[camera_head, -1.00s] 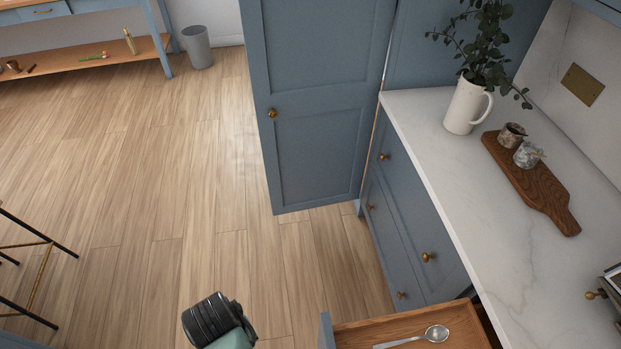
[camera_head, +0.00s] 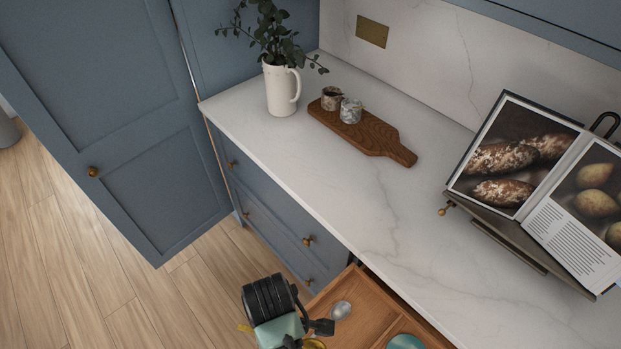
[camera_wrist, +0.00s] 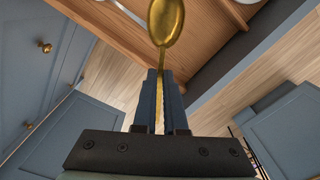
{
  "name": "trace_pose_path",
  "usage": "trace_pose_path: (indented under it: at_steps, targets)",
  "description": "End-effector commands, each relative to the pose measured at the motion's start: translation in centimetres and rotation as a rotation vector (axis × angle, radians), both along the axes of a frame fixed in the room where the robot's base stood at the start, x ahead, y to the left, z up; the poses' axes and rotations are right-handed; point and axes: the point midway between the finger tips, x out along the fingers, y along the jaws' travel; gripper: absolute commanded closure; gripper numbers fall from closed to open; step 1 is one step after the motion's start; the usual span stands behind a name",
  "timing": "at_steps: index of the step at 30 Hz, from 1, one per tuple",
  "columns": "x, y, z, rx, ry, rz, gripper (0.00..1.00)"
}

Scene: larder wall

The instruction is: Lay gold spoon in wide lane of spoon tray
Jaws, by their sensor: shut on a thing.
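The gold spoon is in my gripper (camera_wrist: 160,76), whose two fingers are closed on its handle. In the wrist view the gold spoon's (camera_wrist: 167,22) bowl points away from the fingers, over the wooden drawer. In the head view, gold parts show on both sides of my wrist; the rest is hidden. The open wooden drawer (camera_head: 368,306) has a raised divider and appears to be the spoon tray. A silver spoon (camera_head: 341,310) lies in its left part. I cannot tell which lane is the wide one.
A teal round thing (camera_head: 406,342) sits in the drawer's right part, cut by the frame edge. The marble counter (camera_head: 400,215) overhangs the drawer. On it stand a white jug (camera_head: 282,92), a wooden board (camera_head: 372,140) with two small pots, and an open book (camera_head: 560,180) on a stand.

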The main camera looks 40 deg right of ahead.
Motion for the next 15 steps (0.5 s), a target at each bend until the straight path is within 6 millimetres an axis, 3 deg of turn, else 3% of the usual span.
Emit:
trace_pose_path:
  at_steps: [6,15]
  targets:
    - [-2.4,-4.1,-0.3,0.001,-0.004,0.345,1.00]
    - [-5.9,-8.3,-0.3,0.001,-0.007,0.791,1.00]
